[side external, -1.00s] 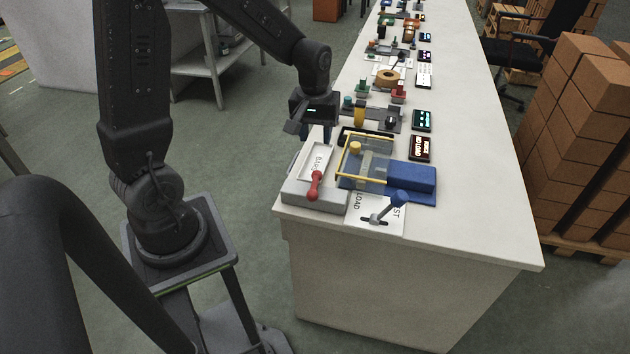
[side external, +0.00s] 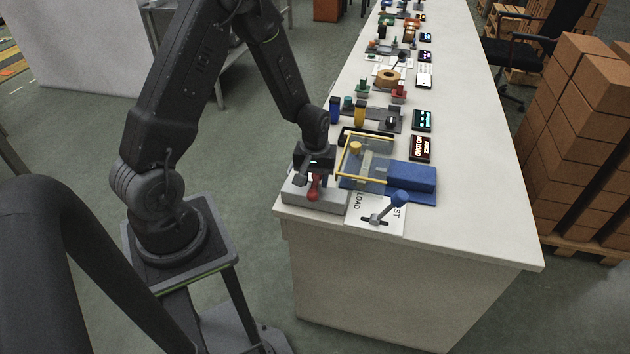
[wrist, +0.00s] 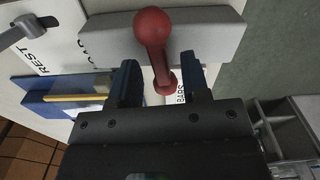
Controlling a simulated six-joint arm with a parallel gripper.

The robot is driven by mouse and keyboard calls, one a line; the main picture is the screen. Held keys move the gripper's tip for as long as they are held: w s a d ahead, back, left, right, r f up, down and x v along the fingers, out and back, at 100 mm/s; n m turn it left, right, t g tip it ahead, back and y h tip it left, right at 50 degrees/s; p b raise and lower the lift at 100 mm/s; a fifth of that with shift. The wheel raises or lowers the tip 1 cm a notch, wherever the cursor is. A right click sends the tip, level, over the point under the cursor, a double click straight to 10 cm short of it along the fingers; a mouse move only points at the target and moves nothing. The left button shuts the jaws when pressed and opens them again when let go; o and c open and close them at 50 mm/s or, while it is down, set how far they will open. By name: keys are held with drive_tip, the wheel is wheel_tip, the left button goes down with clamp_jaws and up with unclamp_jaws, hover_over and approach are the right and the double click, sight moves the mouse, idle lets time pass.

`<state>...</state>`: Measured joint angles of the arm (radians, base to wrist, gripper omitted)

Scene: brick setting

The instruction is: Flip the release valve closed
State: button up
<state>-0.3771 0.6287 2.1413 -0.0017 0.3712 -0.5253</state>
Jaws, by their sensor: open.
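A red-knobbed lever (side external: 314,188) stands on a grey box (side external: 332,199) at the near left corner of the bench. It is likely the release valve handle, but its label is only partly readable. In the wrist view the red knob (wrist: 152,27) is at the top centre, with its stem running down towards a red pivot. My gripper (wrist: 161,70) is open, with one blue finger on each side of the red stem. I cannot tell whether a finger touches it. In the side view my gripper (side external: 313,172) is low over the box and hides its upper part.
A yellow-framed clear guard (side external: 363,160) with a blue block (side external: 412,178) stands just right. A blue-knobbed lever (side external: 399,198) sits on a white labelled plate in front. Displays and several small fixtures run back along the white bench (side external: 470,225). The bench's front right is clear.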

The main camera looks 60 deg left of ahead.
drive_tip(key=shift+f, duration=0.55)
clamp_jaws()
